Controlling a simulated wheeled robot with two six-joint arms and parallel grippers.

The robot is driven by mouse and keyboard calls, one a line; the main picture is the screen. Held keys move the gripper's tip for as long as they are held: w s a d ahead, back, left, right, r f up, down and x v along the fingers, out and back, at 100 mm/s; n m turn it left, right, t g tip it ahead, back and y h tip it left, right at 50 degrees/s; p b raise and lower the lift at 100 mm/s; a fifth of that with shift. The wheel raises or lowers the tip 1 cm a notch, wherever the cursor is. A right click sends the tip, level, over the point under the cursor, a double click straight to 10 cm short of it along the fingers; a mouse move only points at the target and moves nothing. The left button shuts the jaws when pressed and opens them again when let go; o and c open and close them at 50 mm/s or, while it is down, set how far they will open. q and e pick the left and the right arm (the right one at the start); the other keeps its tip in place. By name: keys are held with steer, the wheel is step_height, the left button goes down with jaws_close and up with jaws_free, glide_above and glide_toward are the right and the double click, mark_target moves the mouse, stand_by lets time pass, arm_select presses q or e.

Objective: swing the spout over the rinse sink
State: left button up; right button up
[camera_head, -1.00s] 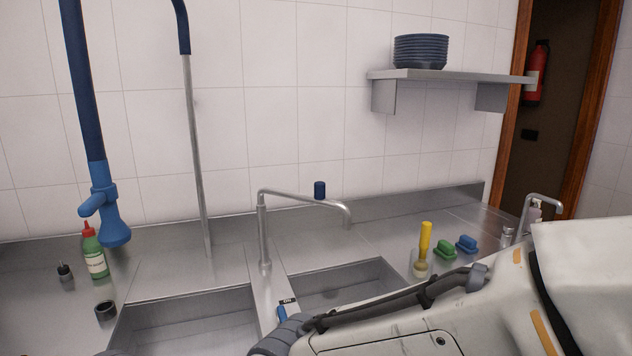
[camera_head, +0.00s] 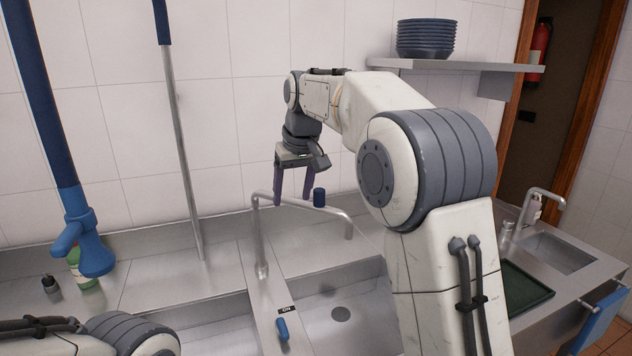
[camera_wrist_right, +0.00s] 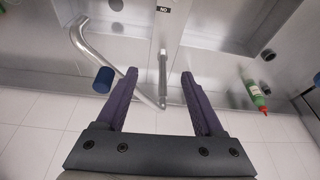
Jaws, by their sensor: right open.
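The spout (camera_head: 300,204) is a thin steel tube on an upright post between two sinks. It reaches right, and its down-turned tip is above the right sink (camera_head: 345,300). A dark blue knob (camera_head: 319,197) sits on the tube. My right gripper (camera_head: 292,196) is open, fingers pointing down, close to the spout and left of the knob. Which basin is the rinse sink cannot be told. My left gripper is out of view.
A blue spray head (camera_head: 85,245) hangs at left by a green bottle (camera_head: 80,270). A steel pole (camera_head: 180,150) stands behind the left sink (camera_head: 215,330). A blue lever (camera_head: 283,328) sits between the basins. A shelf (camera_head: 460,64) with plates is upper right.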

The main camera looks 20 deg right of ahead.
steer(key=m+p, duration=0.1)
glide_toward(320, 190)
steer(key=a, duration=0.1)
steer(key=shift+m+t+h, duration=0.3)
steer(key=x, duration=0.5)
steer(key=p+x, duration=0.1)
steer(key=x, duration=0.5)
steer(key=shift+s+d, duration=0.25)
jaws_close()
steer(key=shift+r, duration=0.1)
